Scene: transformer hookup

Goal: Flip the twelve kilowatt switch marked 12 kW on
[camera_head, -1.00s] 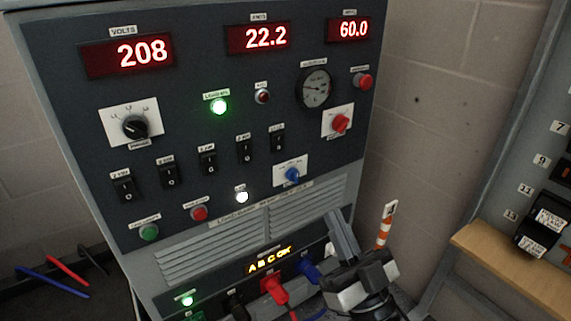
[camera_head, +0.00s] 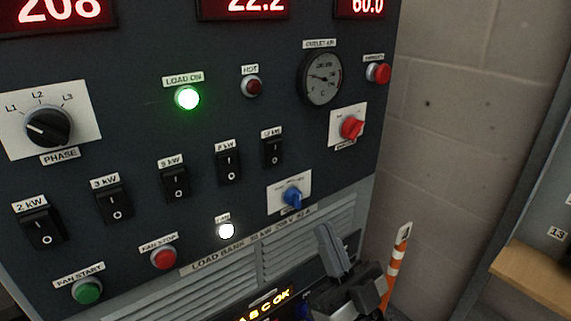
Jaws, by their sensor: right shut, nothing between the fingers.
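The 12 kW switch (camera_head: 274,151) is a black rocker at the right end of a rising row of rockers on the dark load bank panel (camera_head: 130,125). Its small label is above it and hard to read. I cannot tell for sure which way its rocker is tipped. My right gripper (camera_head: 329,233) is shut and empty. It shows low in front of the panel, below and to the right of the switch and apart from it. My left gripper is not in view.
Rockers for 2 kW (camera_head: 42,229), 3 kW (camera_head: 113,204) and others stand to the left. A blue knob (camera_head: 292,197) sits between switch and gripper; a red knob (camera_head: 352,129) is at right. The green LOAD ON lamp (camera_head: 187,97) is lit. A striped post (camera_head: 396,264) stands at right.

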